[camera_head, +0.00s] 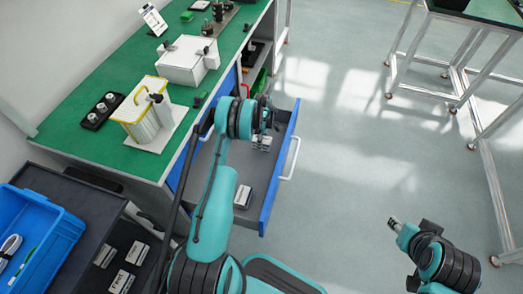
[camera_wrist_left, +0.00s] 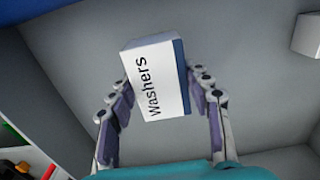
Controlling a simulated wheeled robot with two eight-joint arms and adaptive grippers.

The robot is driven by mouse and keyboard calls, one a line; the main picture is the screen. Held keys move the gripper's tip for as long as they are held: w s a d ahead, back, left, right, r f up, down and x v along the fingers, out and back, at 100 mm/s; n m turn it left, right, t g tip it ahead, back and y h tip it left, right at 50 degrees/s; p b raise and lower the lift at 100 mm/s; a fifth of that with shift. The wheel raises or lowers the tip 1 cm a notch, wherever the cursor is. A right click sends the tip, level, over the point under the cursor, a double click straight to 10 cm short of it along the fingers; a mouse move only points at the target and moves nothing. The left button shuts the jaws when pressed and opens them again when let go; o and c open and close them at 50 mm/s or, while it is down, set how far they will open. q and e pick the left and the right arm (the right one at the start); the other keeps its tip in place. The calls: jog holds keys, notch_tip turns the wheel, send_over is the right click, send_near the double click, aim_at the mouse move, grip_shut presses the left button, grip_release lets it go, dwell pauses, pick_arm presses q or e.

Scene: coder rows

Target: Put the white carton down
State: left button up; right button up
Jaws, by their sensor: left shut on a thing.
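The white carton (camera_wrist_left: 156,80), with the word "Washers" and a dark blue edge, is between the two fingers of my left gripper (camera_wrist_left: 160,98). The fingers are shut on its sides. In the wrist view it is over a grey floor, and I cannot tell whether it touches. In the head view my left gripper (camera_head: 262,125) reaches over the open blue drawer (camera_head: 212,172); the arm hides much of the carton there. My right gripper (camera_head: 395,224) is at lower right, away from the drawer, too small to tell its state.
Another small box (camera_head: 243,196) lies in the drawer's near part; a pale box (camera_wrist_left: 308,36) shows in the wrist view. The green bench (camera_head: 85,135) holds a white box (camera_head: 187,60) and a yellow-rimmed container (camera_head: 140,108). A blue bin (camera_head: 62,232) is at lower left.

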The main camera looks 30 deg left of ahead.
pick_arm(q)
notch_tip(320, 180, down, 5)
jog(key=shift+r+b, duration=0.1)
jog(key=shift+b, duration=0.7)
jog(key=shift+r, duration=0.1)
jog(key=o, duration=1.3)
jog(key=shift+f, duration=0.2)
jog(key=shift+r, duration=0.15)
